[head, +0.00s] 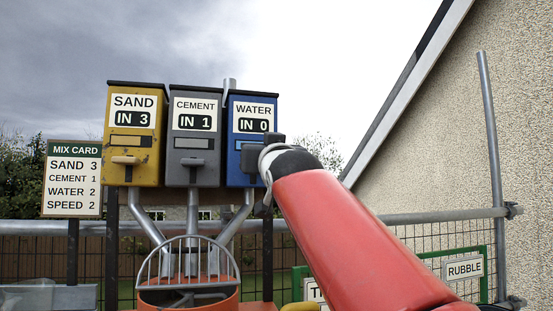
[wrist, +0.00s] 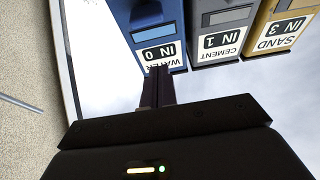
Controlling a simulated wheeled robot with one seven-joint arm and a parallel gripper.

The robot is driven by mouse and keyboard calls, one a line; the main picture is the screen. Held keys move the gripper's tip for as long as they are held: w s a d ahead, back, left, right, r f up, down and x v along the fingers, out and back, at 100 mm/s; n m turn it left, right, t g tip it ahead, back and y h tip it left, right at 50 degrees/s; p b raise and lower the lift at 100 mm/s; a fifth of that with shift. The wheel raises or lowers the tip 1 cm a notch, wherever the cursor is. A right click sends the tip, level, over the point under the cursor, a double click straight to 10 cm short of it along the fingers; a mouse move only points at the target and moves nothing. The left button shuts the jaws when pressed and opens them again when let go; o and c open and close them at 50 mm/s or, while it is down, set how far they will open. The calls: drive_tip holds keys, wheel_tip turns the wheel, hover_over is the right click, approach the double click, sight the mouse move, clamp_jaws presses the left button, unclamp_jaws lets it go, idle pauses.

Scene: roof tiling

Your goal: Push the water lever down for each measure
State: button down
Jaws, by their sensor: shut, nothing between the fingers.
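The blue water box (head: 236,140) reads "IN 0" and stands right of the grey cement box (head: 180,150), which reads "IN 1". The yellow sand box (head: 116,140) reads "IN 3". My gripper (head: 254,158) is shut and empty in front of the lower right of the water box. It hides the place of the water lever in the head view. In the wrist view, which is upside down, the gripper (wrist: 158,72) points at the water box (wrist: 155,32) near its label. A dark shape there may be the lever; contact cannot be told.
The mix card (head: 73,178) reads sand 3, cement 1, water 2, speed 2. The sand lever (head: 126,161) and cement lever (head: 192,162) stick out. An orange mixer drum (head: 190,297) with a guard stands below the chutes. A scaffold rail (head: 60,227) runs behind.

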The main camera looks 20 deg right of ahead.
drive_tip(key=shift+d+r, duration=0.1)
drive_tip(key=shift+r, duration=0.25)
drive_tip(key=p+x, duration=0.5)
drive_tip(key=x, duration=0.5)
drive_tip(key=shift+f+b, duration=1.05)
drive_tip(key=shift+f, duration=0.9)
